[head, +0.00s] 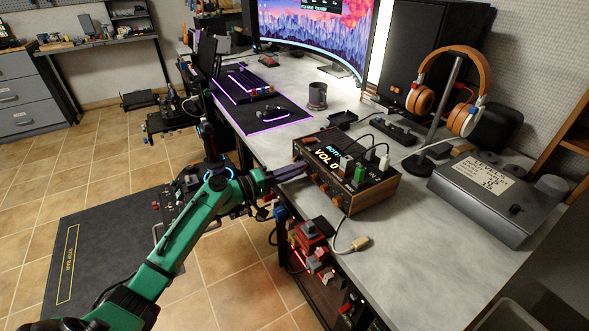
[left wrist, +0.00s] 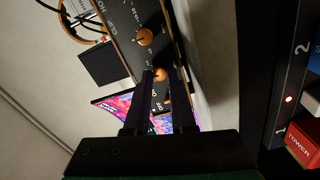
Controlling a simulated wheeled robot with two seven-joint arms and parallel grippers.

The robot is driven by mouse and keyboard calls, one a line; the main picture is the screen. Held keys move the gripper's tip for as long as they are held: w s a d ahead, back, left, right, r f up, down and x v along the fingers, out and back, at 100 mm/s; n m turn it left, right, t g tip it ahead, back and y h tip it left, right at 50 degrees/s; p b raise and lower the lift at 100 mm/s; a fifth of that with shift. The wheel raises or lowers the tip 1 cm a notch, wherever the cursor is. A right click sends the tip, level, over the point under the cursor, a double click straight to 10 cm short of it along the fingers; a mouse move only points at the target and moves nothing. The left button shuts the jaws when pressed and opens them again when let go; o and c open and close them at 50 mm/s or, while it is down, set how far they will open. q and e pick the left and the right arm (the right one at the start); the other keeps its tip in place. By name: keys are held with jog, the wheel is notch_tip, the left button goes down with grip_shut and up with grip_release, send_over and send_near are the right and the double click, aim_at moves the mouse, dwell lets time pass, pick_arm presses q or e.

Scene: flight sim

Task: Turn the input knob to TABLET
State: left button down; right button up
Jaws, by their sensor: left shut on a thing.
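A wood-sided audio box (head: 372,205) stands on the grey desk. Its lit display (head: 326,157) reads "VOL 0", with a smaller blue line above that I cannot read surely. Orange-brown knobs sit on its front panel. In the left wrist view the panel (left wrist: 128,30) is seen sideways, with one knob (left wrist: 145,37) standing free beyond the fingertips. My left gripper (head: 303,168) reaches the front panel from the left. In the left wrist view its fingers (left wrist: 160,74) are shut around another orange knob, partly hidden between the tips. The knob's label cannot be read. My right gripper is out of view.
Cables and plugs (head: 384,163) stand up from the box top. A plug on a cable (head: 360,243) lies at the desk's front edge. A grey sloped console (head: 490,197) and orange headphones (head: 465,120) stand to the right. Red switch boxes (head: 309,237) sit below the desk edge.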

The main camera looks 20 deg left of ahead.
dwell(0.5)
pick_arm(q)
jog(key=c, duration=0.8)
grip_release()
jog(key=shift+o, duration=0.2)
jog(key=b+v, duration=0.1)
jog(key=v, duration=1.3)
jog(key=shift+s, duration=0.15)
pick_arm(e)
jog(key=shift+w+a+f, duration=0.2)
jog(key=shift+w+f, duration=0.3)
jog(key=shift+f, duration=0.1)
pick_arm(q)
jog(key=shift+a, duration=0.15)
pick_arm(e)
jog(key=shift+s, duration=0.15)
